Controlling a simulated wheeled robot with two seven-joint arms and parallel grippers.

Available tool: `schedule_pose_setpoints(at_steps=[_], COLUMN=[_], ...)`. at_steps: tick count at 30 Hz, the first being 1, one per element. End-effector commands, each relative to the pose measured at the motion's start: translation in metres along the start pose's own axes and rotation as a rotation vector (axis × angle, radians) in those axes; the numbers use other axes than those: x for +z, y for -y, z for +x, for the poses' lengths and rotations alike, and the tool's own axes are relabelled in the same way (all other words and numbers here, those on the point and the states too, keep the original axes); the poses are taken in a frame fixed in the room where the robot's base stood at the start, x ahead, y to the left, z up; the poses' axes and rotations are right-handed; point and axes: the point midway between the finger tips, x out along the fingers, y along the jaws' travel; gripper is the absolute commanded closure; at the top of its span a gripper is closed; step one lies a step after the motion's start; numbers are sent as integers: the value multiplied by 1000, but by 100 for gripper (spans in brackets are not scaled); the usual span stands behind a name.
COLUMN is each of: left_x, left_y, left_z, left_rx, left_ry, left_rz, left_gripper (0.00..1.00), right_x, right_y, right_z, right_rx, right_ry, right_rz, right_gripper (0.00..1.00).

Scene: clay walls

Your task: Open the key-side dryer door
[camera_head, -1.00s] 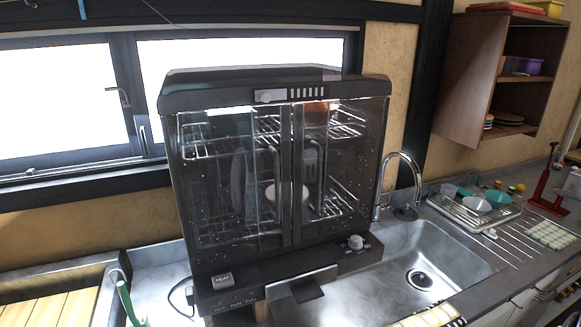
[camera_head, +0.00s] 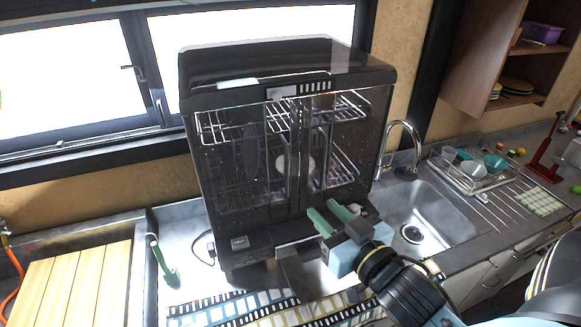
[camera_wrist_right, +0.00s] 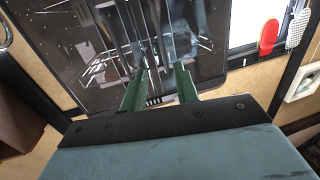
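The dark dish dryer (camera_head: 275,225) stands on the counter with two glass doors, both shut. The key-side door (camera_head: 235,165) is the left one, above the key marked HEAT (camera_head: 239,242). The other door (camera_head: 345,150) is on the right, above the knob (camera_head: 355,209). Upright handles flank the middle seam. My right gripper (camera_head: 322,207) is open and empty, in front of the dryer's lower right part. In the right wrist view its green fingers (camera_wrist_right: 160,68) point towards the glass front (camera_wrist_right: 95,60), with nothing between them. My left gripper is out of view.
A sink with a tap (camera_head: 402,135) lies right of the dryer, then a dish rack (camera_head: 470,178). A wooden slatted board (camera_head: 70,285) and a green-handled brush (camera_head: 160,262) lie left. A patterned mat (camera_head: 235,308) lies in front.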

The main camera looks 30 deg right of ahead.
Motion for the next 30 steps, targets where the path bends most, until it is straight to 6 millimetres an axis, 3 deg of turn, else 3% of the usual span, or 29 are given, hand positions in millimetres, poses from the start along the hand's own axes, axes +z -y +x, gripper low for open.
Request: schedule_pose_setpoints(at_steps=[1,4,18,27,30], left_x=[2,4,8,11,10], left_y=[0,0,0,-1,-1], left_z=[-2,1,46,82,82], left_rx=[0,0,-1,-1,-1], left_ry=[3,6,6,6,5], left_rz=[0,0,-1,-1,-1], left_gripper=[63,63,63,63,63], right_x=[-11,-18,-17,-17,-20], right_y=[1,2,2,2,2], right_z=[-2,1,54,78,92], right_rx=[-5,-11,-11,-11,-10], right_ry=[-24,-46,-48,-48,-44], right_rz=[0,2,-2,-1,0], right_gripper=[70,70,70,70,70])
